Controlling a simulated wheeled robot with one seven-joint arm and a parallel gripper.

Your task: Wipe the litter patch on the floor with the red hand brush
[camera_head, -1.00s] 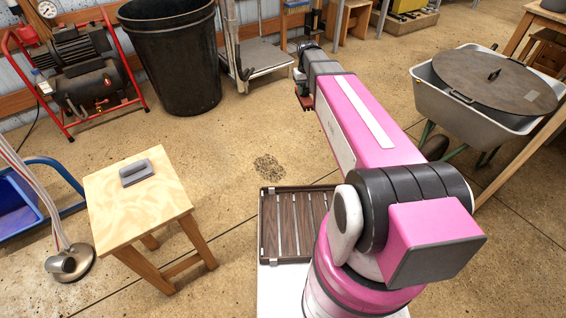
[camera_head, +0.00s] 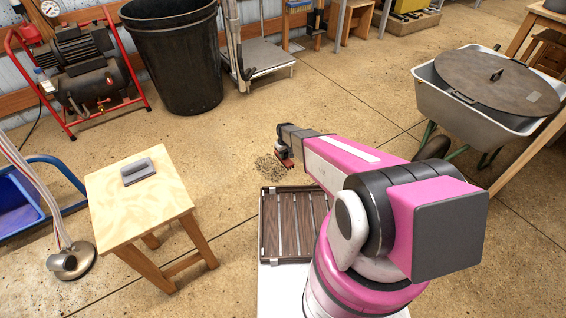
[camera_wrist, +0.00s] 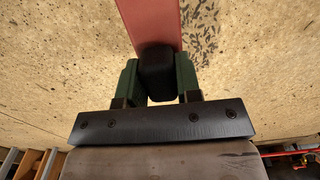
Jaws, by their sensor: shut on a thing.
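My gripper (camera_head: 284,150) is shut on the red hand brush (camera_head: 285,161), beside the litter patch. In the wrist view, my gripper (camera_wrist: 157,82) has its green fingers on both sides of the brush's black grip, and the red body of the brush (camera_wrist: 151,20) reaches out beyond it. The litter patch (camera_head: 268,168), a cluster of dark specks on the tan floor, lies just left of and below the brush in the head view. It also shows to the right of the brush in the wrist view (camera_wrist: 202,28). I cannot tell whether the bristles touch the floor.
A wooden stool (camera_head: 125,215) with a grey handled block (camera_head: 139,172) stands at left. A black bin (camera_head: 176,65), a red-framed compressor (camera_head: 80,75) and a platform cart (camera_head: 262,62) stand behind. A wheelbarrow (camera_head: 455,100) is at right. Floor around the patch is clear.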

